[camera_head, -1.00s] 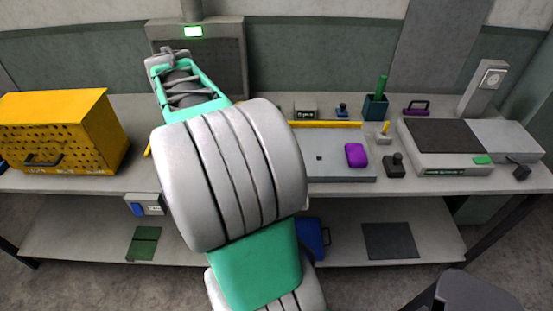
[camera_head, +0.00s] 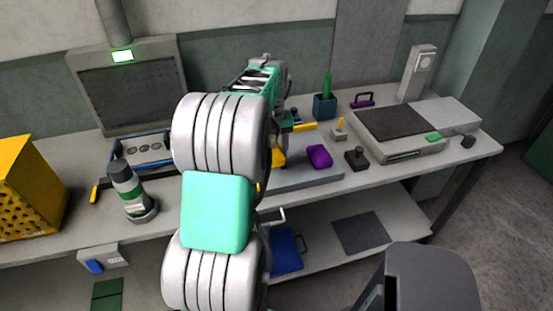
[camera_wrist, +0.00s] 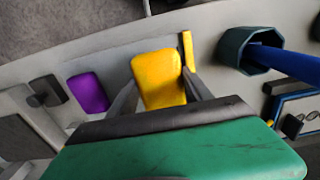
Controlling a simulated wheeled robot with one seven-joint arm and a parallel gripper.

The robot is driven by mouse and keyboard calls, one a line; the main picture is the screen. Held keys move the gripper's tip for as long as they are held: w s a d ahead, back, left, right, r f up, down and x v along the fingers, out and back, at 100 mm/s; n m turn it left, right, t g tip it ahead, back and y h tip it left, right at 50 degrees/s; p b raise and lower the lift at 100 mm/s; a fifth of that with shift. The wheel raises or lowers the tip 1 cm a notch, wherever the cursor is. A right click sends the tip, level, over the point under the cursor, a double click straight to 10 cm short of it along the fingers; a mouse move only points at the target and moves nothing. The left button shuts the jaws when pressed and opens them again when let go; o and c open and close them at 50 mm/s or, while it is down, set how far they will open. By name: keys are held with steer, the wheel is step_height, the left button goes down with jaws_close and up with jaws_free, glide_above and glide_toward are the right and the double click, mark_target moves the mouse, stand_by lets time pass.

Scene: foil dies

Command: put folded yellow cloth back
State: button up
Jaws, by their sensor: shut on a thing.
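The folded yellow cloth (camera_wrist: 159,75) is a rounded yellow block between the two grey fingers of my gripper (camera_wrist: 160,92) in the wrist view. My gripper is shut on it. In the head view only a small piece of the yellow cloth (camera_head: 278,157) shows beside my arm, which hides most of the gripper. The cloth is over or by the grey plate (camera_head: 305,178); I cannot tell whether it touches it. A purple folded block (camera_head: 319,156) lies on that plate, and it also shows in the wrist view (camera_wrist: 88,93).
A yellow bar (camera_wrist: 188,50) is close beside the cloth. A dark teal holder (camera_head: 325,106) stands behind the plate. A black-knobbed block (camera_head: 357,159) and a scale-like device (camera_head: 405,148) are at right. A bottle (camera_head: 131,190) and yellow perforated box (camera_head: 25,190) are at left.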

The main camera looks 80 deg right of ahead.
mark_target(277, 144)
steer(key=d+f, duration=0.3)
steer(key=shift+s+f+p, duration=0.3)
steer(key=shift+s+f, duration=0.05)
steer(key=shift+f, duration=0.05)
steer(key=shift+d+f+p, duration=0.15)
steer(key=shift+f+p, duration=0.35)
steer(key=shift+f, duration=1.2)
steer(key=shift+f, duration=0.1)
steer(key=o, duration=1.2)
step_height(277, 144, up, 12)
steer(key=shift+r+b, duration=0.15)
steer(key=shift+b, duration=0.8)
